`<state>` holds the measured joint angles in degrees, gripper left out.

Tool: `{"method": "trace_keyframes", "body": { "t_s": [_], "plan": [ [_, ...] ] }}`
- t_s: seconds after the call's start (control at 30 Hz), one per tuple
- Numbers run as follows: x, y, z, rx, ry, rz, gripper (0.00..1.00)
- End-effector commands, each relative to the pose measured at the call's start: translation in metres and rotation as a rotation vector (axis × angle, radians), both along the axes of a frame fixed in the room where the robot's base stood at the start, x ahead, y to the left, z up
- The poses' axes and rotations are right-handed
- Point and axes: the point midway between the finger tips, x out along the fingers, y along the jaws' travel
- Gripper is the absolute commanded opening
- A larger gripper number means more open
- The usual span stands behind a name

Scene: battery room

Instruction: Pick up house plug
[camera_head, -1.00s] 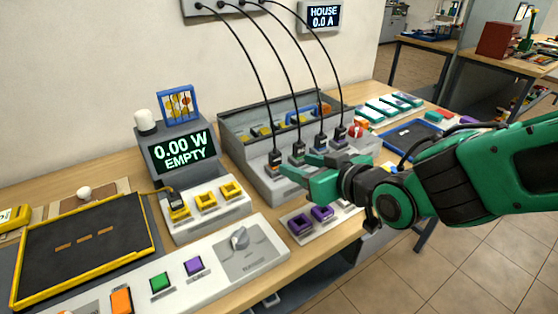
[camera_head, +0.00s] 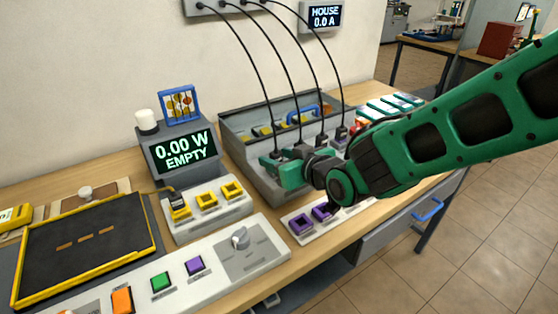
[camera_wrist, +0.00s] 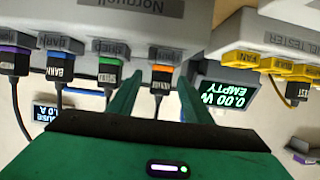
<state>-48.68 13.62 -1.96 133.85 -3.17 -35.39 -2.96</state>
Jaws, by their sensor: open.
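Several black corded plugs stand in a grey socket rack (camera_head: 236,160). In the wrist view, their bands are purple, blue, green and orange; I cannot clearly read which one is labelled house. My gripper (camera_head: 272,166) is at the left end of the rack. In the wrist view my gripper (camera_wrist: 155,85) is open, with one finger on each side of the orange-banded plug (camera_wrist: 161,78). The green-banded plug (camera_wrist: 108,75) is just left of the left finger, and the blue-banded plug (camera_wrist: 61,68) and purple-banded plug (camera_wrist: 14,62) are further left.
The tester (camera_head: 178,150) with yellow sockets stands left of the rack. A strip with purple sockets (camera_head: 300,224) lies in front, beneath my arm. Cords hang from the wall box to the plugs. The wall display (camera_head: 324,16) reads HOUSE 0.0 A.

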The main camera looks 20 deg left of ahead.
Motion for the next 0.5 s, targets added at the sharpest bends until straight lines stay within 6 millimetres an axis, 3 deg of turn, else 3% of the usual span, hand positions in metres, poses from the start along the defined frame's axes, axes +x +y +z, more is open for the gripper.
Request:
{"method": "trace_keyframes", "body": {
  "t_s": [0.37,0.5],
  "plan": [
    [0.0062,0.0072,-0.0037,0.001,-0.001,0.0,0.45],
    [0.0062,0.007,-0.0037,0.001,-0.001,0.0,0.14]
  ]
}}
